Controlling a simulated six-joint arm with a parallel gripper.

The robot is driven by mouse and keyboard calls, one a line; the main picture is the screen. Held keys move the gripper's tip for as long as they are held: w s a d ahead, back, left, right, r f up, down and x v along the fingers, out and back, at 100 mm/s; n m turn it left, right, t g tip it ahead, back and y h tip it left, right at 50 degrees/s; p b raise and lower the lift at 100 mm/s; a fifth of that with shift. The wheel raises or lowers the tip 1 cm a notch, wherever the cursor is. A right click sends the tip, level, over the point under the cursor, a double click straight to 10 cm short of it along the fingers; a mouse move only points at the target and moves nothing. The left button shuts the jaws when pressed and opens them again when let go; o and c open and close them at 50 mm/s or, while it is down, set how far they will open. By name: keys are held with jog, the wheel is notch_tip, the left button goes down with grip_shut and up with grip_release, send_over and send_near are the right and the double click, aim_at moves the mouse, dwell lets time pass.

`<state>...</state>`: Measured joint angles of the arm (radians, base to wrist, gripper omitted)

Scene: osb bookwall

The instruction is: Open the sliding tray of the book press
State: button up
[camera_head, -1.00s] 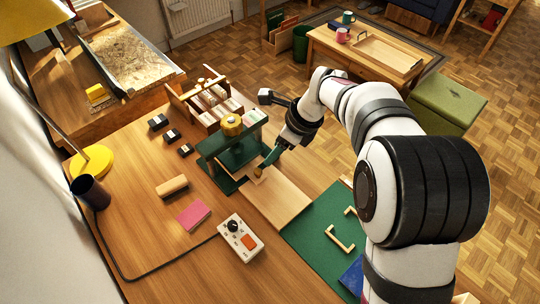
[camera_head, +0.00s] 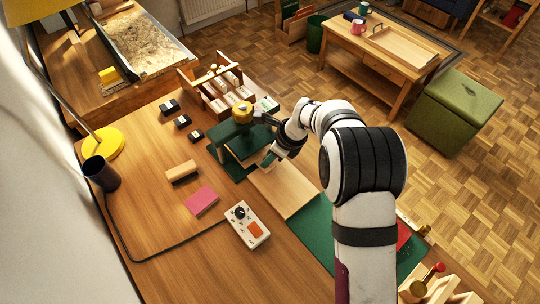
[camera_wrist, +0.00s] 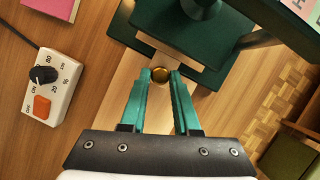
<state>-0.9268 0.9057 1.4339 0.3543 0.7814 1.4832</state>
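The green book press (camera_head: 247,142) stands on the workbench. It also shows at the top of the wrist view (camera_wrist: 197,30). A light wooden board, the sliding tray's front edge (camera_wrist: 180,57), sits at the press opening and carries a round brass knob (camera_wrist: 160,76). My gripper (camera_head: 267,162) reaches down in front of the press. In the wrist view, the two teal fingertips of my gripper (camera_wrist: 161,80) stand one on each side of the knob, very close to it. I cannot tell whether they touch it. The tray's inner part is hidden under the press.
A light wooden surface (camera_head: 287,190) extends clear in front of the press. A control box (camera_head: 247,224), pink pad (camera_head: 201,201) and wooden block (camera_head: 182,171) lie to its left. A green mat (camera_head: 322,232) is nearer. A book rack (camera_head: 222,95) stands behind.

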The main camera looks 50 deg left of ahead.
grip_shut()
dwell(1.0)
jog(key=shift+d, duration=0.1)
